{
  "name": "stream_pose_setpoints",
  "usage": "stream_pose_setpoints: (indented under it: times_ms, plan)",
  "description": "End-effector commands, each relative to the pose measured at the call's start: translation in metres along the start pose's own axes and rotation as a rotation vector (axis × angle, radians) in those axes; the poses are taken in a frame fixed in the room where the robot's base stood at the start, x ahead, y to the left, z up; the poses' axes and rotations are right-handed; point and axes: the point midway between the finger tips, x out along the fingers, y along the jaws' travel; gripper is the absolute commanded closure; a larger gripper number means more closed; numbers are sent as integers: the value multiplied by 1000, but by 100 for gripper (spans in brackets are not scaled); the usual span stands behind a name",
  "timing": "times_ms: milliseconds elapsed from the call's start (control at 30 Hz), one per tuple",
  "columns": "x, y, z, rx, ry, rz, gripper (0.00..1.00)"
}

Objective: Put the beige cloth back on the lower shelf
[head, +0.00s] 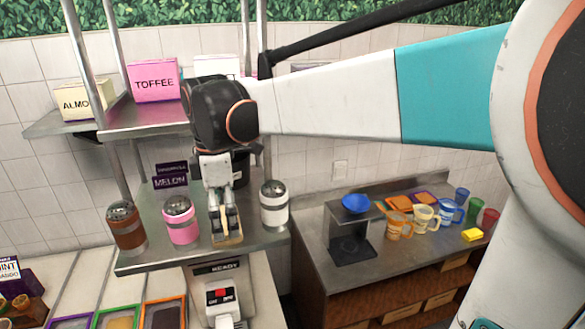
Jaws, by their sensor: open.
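A small beige piece, which looks like the beige cloth (229,242), lies at the front edge of the lower metal shelf (150,255). My gripper (223,232) points down right over it, with its fingers open. The fingers hide part of the cloth, and I cannot tell whether they touch it. A pink shaker (181,222) stands on the shelf to the left of my gripper, and a white shaker (273,204) stands to the right.
A brown shaker (126,228) stands at the shelf's left end. A machine (218,295) is below. A counter (400,270) with mugs (424,219) is at right.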

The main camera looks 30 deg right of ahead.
Motion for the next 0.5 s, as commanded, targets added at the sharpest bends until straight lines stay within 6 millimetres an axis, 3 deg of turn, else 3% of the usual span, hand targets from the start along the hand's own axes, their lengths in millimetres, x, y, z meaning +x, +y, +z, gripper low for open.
stream_pose_setpoints:
  times_ms: [500]
  plan:
    - [-89,-2,1,0,0,0,0]
